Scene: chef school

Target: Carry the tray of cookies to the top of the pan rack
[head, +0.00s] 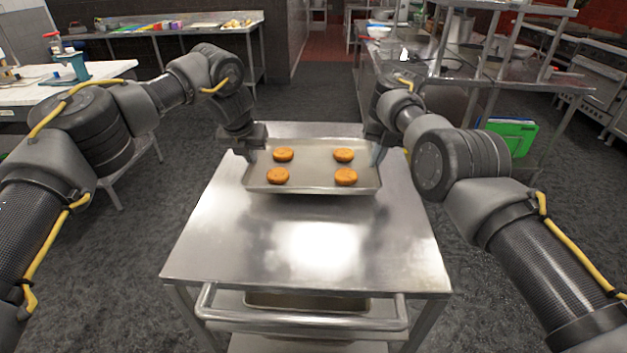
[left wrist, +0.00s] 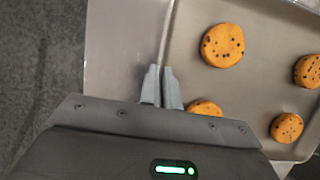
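The tray (head: 312,188) is a shallow grey metal tray holding several round orange-brown cookies with dark specks; it rests on a steel cart top. My left gripper (head: 251,156) is at the tray's left rim. In the left wrist view its fingers (left wrist: 161,88) are close together, one on each side of the rim (left wrist: 165,45), pinching it. My right gripper (head: 376,155) is at the tray's right rim; its fingers are mostly hidden by the arm, so I cannot tell whether they are closed. I cannot clearly pick out the pan rack.
The steel cart (head: 300,260) has a push handle (head: 305,317) at its near side and a lower shelf with another pan. Steel tables with shelving (head: 485,60) stand at the right, a white table (head: 60,85) at the left. An open floor aisle (head: 310,95) lies beyond the cart.

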